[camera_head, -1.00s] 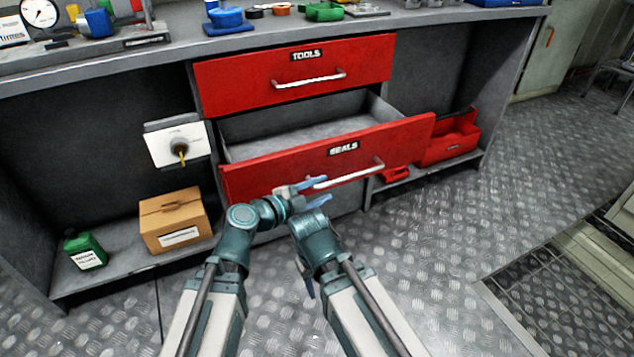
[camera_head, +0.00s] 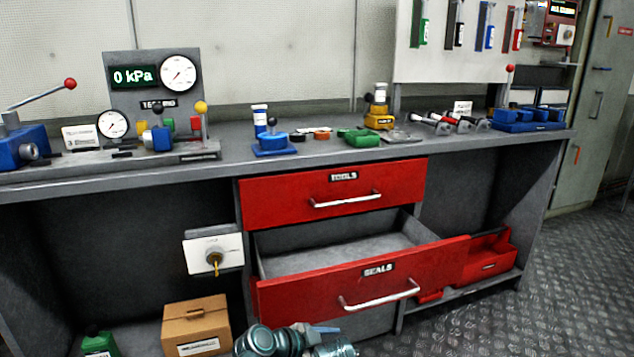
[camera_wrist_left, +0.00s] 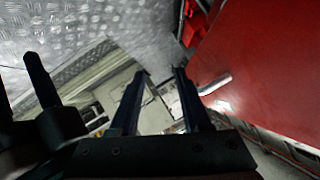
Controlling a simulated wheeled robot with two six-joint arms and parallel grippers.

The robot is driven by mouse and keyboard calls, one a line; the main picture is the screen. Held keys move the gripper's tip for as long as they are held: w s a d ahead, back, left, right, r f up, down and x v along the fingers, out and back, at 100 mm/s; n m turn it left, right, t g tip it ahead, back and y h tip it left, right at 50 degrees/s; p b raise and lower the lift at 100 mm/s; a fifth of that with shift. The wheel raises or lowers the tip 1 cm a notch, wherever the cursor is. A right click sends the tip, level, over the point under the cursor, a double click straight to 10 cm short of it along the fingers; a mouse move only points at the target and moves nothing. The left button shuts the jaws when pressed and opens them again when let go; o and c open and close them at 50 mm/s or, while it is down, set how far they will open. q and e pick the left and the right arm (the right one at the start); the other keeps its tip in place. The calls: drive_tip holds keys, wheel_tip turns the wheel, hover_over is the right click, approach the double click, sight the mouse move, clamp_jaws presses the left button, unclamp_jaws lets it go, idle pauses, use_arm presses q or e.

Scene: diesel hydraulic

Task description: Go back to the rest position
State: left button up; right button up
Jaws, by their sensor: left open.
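The lower drawer, labelled SEALS (camera_head: 430,268), is pulled open and looks empty inside as far as I can see. Its pale handle (camera_head: 380,296) also shows in the left wrist view (camera_wrist_left: 215,85).
The upper red drawer (camera_head: 290,202) is shut. The grey workbench (camera_head: 222,166) holds gauges, a blue pump and small parts. A cardboard box (camera_head: 196,325), a green container (camera_head: 100,345) and a red bin (camera_head: 487,262) are below. Open floor (camera_head: 540,310) lies to the right.

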use_arm(q)
drive_tip(key=s+a+f+n+g+y, duration=0.3)
drive_tip(key=s+a+f+n+y, duration=0.15)
drive_tip(key=a+n, duration=0.5)
drive_tip(key=s+a+f+n+g+y, duration=0.3)
drive_tip(key=a+f+n+y, duration=0.25)
drive_tip(key=a+n, duration=0.4)
drive_tip(key=s+d+r+m+y+p, duration=0.1)
drive_tip(key=s+d+r+m+p, duration=0.5)
drive_tip(key=d, duration=0.3)
wheel_tip(320, 180, up, 37)
drive_tip(key=p, duration=3.7)
drive_tip(key=shift+n+g, duration=0.3)
drive_tip(key=shift+g, duration=0.1)
drive_tip(key=shift+a+f, duration=0.1)
